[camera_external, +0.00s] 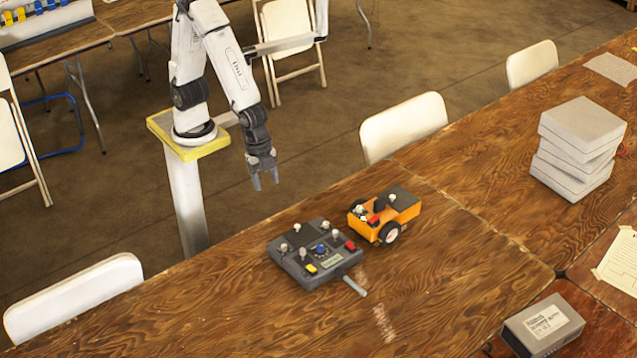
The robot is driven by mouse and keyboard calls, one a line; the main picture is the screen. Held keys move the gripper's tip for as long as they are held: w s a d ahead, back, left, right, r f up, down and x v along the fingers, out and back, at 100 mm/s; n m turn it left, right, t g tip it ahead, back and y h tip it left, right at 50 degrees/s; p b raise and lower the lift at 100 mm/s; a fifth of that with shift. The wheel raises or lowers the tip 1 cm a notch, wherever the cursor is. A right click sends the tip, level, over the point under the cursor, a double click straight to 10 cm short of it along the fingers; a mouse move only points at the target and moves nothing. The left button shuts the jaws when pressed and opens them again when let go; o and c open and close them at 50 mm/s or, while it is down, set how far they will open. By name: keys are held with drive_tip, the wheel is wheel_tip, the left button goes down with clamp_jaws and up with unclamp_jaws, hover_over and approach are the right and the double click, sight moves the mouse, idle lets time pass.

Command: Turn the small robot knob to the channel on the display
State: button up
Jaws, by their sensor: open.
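An orange small robot (393,213) with a dark top and wheels stands on the wooden table. Small knobs and a red part show on its near left end; which one is the channel knob I cannot tell. A dark grey control box (297,277) lies just left of it, with several light knobs, a blue knob (321,249), red and yellow buttons. Its small pale display (332,261) is too small to read. My gripper (265,182) is open and empty, pointing down beyond the table's far edge, above and left of both things.
A light grey rod (354,286) sticks out from the control box toward the front right. A stack of grey boxes (577,150) and a labelled grey box (542,326) stand to the right. White chairs (404,125) line the far edge. The table's front left is clear.

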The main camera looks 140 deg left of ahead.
drive_tip(key=w+a+f+m+g, duration=0.1)
drive_tip(key=w+a+f+m, duration=0.25)
drive_tip(key=w+a, duration=0.6)
drive_tip(key=m+g, duration=0.1)
drive_tip(key=m, duration=0.3)
hover_over(359, 206)
drive_tip(key=f, duration=0.2)
drive_tip(key=d+f, duration=0.1)
drive_tip(key=f, duration=0.1)
drive_tip(key=shift+f, duration=0.3)
drive_tip(key=shift+a+f, duration=0.15)
drive_tip(key=shift+a, duration=0.35)
drive_tip(key=shift+f, duration=0.2)
drive_tip(key=shift+f, duration=3.7)
clamp_jaws()
